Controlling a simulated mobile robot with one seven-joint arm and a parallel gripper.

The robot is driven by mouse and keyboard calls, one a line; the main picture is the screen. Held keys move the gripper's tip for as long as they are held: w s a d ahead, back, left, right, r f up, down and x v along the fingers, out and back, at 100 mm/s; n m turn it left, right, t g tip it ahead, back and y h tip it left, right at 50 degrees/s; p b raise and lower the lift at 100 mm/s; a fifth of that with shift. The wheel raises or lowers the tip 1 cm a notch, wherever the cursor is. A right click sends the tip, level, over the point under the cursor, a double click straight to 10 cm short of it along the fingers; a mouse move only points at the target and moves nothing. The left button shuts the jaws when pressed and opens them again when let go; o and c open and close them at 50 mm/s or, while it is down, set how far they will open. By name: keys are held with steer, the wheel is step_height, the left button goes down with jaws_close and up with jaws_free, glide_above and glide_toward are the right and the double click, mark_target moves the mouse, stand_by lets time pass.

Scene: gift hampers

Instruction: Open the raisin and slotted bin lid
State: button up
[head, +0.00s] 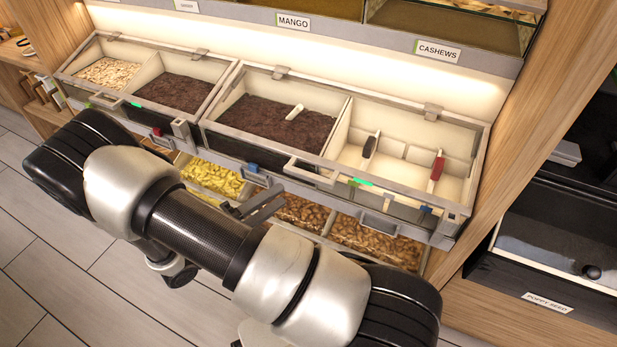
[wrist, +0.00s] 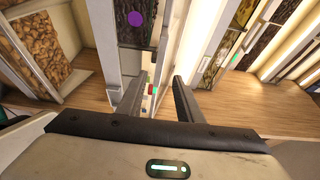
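The right-hand two-part bin has a raisin-like dark side (head: 275,122) and a pale side (head: 400,175) with slots, holding a black-handled and a red-handled tool. Its clear, grey-framed lid (head: 345,92) appears closed, with hinge clips along the back. A lid handle (head: 305,172) shows at the front edge. My gripper (head: 262,205) is in front of and below this bin's front edge, partly hidden by my arm. In the wrist view my gripper (wrist: 158,82) has its two fingers apart with nothing visible held between them. Contact with the lid cannot be seen.
Another lidded bin holds pale flakes (head: 108,72) and dark contents (head: 172,92) at left. Lower bins hold yellow pieces (head: 212,178) and nuts (head: 375,240). A wooden panel (head: 535,130) bounds the right side. Tiled floor (head: 60,250) is open at left.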

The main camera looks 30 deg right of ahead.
mark_target(306, 178)
steer(key=b+x, duration=0.1)
steer(key=x, duration=1)
steer(key=shift+d, duration=0.25)
jaws_close()
